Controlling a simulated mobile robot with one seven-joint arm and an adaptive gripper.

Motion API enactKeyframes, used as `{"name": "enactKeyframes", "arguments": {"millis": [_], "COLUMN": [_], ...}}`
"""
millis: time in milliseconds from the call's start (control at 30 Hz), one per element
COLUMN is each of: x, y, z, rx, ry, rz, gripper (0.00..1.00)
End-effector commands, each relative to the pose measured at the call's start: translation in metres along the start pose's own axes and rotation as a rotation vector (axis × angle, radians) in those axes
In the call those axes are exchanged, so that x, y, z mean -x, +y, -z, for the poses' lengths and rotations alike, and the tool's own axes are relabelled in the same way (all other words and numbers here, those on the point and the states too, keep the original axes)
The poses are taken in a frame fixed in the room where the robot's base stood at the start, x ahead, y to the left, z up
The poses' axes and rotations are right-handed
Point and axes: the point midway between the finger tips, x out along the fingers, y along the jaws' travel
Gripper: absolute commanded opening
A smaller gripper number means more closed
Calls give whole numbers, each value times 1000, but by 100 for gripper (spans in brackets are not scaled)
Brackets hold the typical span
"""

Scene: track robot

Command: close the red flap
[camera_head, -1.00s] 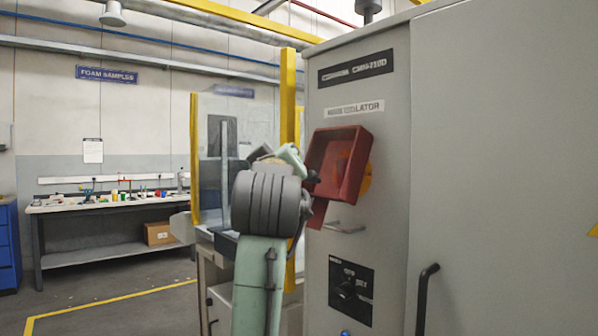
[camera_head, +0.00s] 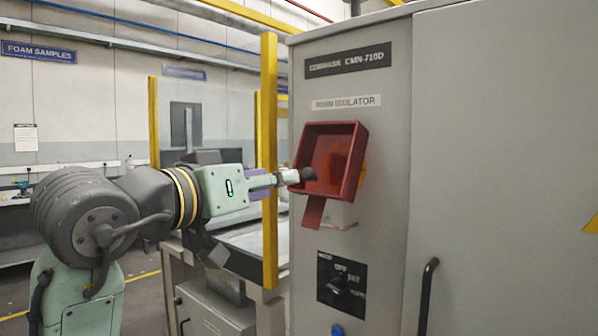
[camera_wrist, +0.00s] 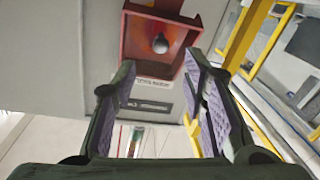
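The red flap (camera_head: 329,160) is a shallow, box-shaped cover on the grey cabinet, standing out at a tilt. A red tab (camera_head: 313,212) hangs below it, and a bit of yellow shows behind its right edge. In the wrist view the flap (camera_wrist: 133,42) lies just beyond my fingertips, with a dark round knob (camera_wrist: 160,44) showing within its outline. My gripper (camera_head: 287,179) reaches from the left to the flap's left side, near the dark knob (camera_head: 308,174). In the wrist view my gripper (camera_wrist: 160,72) is open and empty, its purple-padded fingers apart. Contact cannot be told.
A metal handle (camera_head: 340,226) and a black switch plate (camera_head: 342,284) sit below the flap. A black door handle (camera_head: 427,296) is at the right. A yellow post (camera_head: 269,130) stands just behind my gripper. A label (camera_head: 346,102) is above the flap.

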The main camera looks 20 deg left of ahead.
Motion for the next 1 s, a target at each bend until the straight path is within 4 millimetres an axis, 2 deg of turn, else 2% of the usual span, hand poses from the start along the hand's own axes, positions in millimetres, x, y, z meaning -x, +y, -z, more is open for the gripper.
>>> {"name": "enactKeyframes", "arguments": {"millis": [200,400,533,800,1000], "x": [-44,-71,-78,-80,-80], "y": [0,0,0,-1,-1], "z": [3,2,1,0,0], "rx": [2,2,2,2,2], "ry": [-3,-1,0,1,0], "rz": [0,2,1,2,1], "gripper": [39,39,39,39,27]}}
